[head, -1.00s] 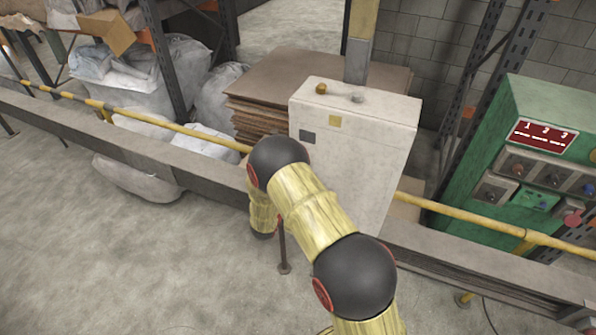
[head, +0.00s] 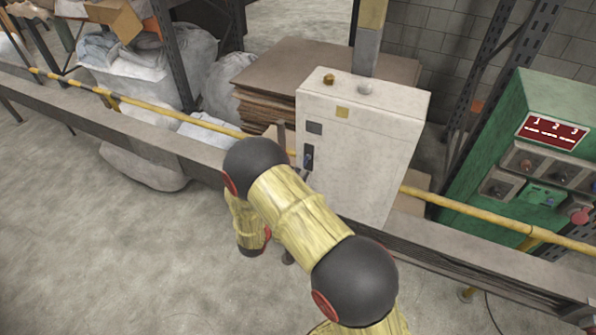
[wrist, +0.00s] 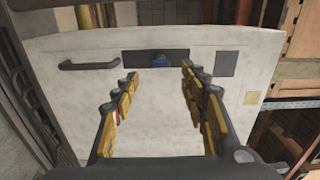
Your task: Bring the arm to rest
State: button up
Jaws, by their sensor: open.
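My arm (head: 295,215) reaches up from the bottom of the head view and bends down at its far joint, in front of the white cabinet (head: 365,135). The gripper itself is hidden behind my arm in the head view. In the wrist view my gripper (wrist: 160,82) is open, its two yellow-padded fingers apart with nothing between them. It faces the front of the white cabinet (wrist: 165,125). I cannot tell whether the fingers touch anything.
A dark handle (wrist: 90,64) is on the cabinet front. A grey beam (head: 110,125) and yellow rail (head: 170,117) run across the scene. A green control panel (head: 530,170) stands at right. Stacked brown sheets (head: 290,70) lie behind. Open floor (head: 90,250) is at left.

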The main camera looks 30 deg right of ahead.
jog(key=shift+v, duration=0.95)
